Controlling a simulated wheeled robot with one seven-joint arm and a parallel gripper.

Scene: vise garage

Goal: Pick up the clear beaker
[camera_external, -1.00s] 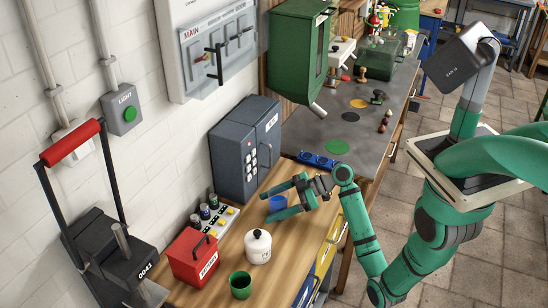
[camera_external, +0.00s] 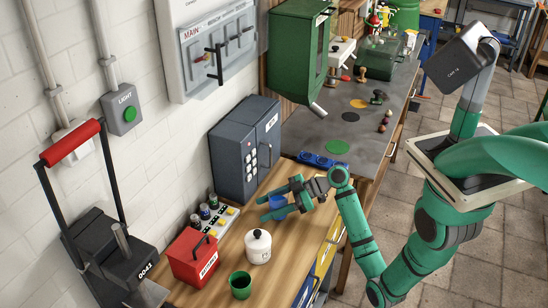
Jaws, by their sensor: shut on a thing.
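A small beaker-like vessel (camera_external: 278,202) shows blue on the wooden bench. I cannot tell whether it is clear with blue contents. My gripper (camera_external: 279,201) is shut on it, with one finger on the far side and one on the near side. The fingers hide part of its sides. I cannot tell whether its base touches the bench. No other clear beaker can be made out.
A white lidded jar (camera_external: 258,247), a green cup (camera_external: 240,285) and a red box (camera_external: 193,257) stand nearer the camera. A grey cabinet (camera_external: 246,148) stands behind my gripper.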

